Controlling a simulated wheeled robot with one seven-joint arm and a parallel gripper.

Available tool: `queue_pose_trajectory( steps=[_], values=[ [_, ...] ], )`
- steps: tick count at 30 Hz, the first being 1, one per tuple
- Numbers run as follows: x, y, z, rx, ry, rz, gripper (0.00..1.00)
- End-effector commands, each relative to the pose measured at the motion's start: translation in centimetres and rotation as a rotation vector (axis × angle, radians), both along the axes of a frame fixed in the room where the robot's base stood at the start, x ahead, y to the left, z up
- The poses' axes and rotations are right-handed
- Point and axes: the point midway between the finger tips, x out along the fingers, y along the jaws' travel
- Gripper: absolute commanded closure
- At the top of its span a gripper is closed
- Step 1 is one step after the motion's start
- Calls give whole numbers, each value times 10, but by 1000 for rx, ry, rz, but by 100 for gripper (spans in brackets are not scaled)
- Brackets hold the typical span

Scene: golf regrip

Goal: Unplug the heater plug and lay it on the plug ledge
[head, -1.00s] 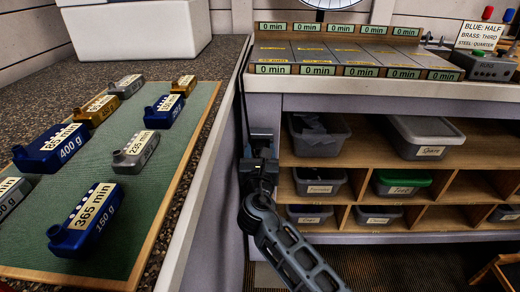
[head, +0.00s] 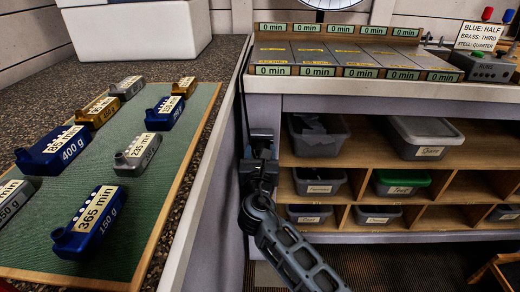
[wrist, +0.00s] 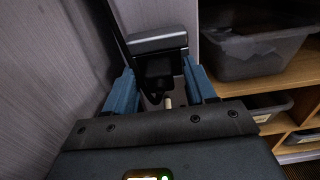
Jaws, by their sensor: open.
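My gripper (wrist: 160,78) points at the narrow gap between the two counters, its two blue fingers spread apart. Between and just beyond the fingers is a dark block with a grey top face (wrist: 158,42), with a darker body below it. I take this to be the heater plug or its socket, but cannot tell which. A small pale pin (wrist: 168,102) shows under it. In the head view my gripper (head: 258,170) is low beside the left counter's side, below a dark fitting (head: 262,135). I cannot make out the plug ledge for certain.
A black cord (head: 242,95) runs down the left counter's edge. Shelves with grey bins (head: 318,140) stand close on the right. Labelled weights lie on a green mat (head: 128,235) on the left counter. A grey panel wall (wrist: 50,70) is close on the left.

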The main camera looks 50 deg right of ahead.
Motion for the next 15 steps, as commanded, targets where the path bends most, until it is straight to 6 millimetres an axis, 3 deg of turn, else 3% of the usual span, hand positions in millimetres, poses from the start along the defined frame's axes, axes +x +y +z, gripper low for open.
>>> queue_pose_trajectory(
  steps=[10,15],
  values=[
    [0,0,0,0,0,0,46],
    [0,0,0,0,0,0,62]
  ],
)
